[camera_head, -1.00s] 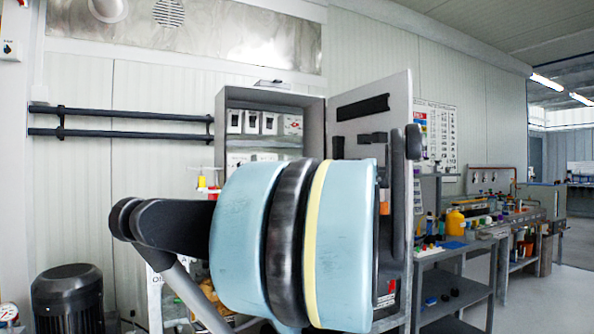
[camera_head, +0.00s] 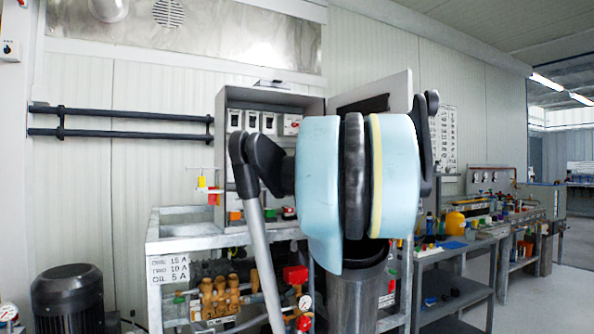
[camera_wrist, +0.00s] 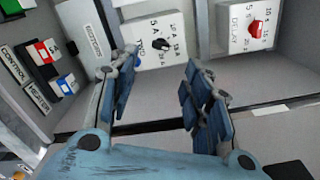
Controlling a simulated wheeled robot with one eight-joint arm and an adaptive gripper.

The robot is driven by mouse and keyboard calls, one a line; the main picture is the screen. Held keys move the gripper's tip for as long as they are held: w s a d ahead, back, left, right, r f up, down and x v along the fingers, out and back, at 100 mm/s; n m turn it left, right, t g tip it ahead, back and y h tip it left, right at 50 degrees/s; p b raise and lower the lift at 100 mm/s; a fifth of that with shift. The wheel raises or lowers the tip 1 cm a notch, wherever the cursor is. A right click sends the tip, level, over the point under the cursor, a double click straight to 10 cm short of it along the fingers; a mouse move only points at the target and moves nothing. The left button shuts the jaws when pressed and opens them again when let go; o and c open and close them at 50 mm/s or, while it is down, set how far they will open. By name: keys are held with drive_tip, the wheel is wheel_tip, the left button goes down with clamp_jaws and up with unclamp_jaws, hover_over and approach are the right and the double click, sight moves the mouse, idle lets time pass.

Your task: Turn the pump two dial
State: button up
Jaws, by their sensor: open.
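In the wrist view, a black dial (camera_wrist: 160,45) sits on a pale box (camera_wrist: 150,28) with amp figures around it and small lettering that seems to read "TWO". My gripper (camera_wrist: 161,64) is open and empty, its two blue fingers spread on either side of the line to the black dial. The fingertips look apart from the dial; the exact gap cannot be told. In the head view, a row of small boxes (camera_head: 252,121) shows inside the open grey cabinet (camera_head: 317,104). My gripper is hidden there behind my arm.
A box marked "DELAY" with a red dial (camera_wrist: 257,27) is to the right in the wrist view. Green, red and blue controls (camera_wrist: 52,65) are at the left. In the head view, the cabinet's open door (camera_head: 372,92) and a metal bench (camera_head: 180,245) stand close to my arm.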

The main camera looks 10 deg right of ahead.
drive_tip(key=x, duration=0.9)
drive_tip(key=shift+w+a, duration=0.15)
drive_tip(key=shift+w, duration=0.2)
drive_tip(key=shift+f, duration=0.1)
drive_tip(key=c, duration=1.1)
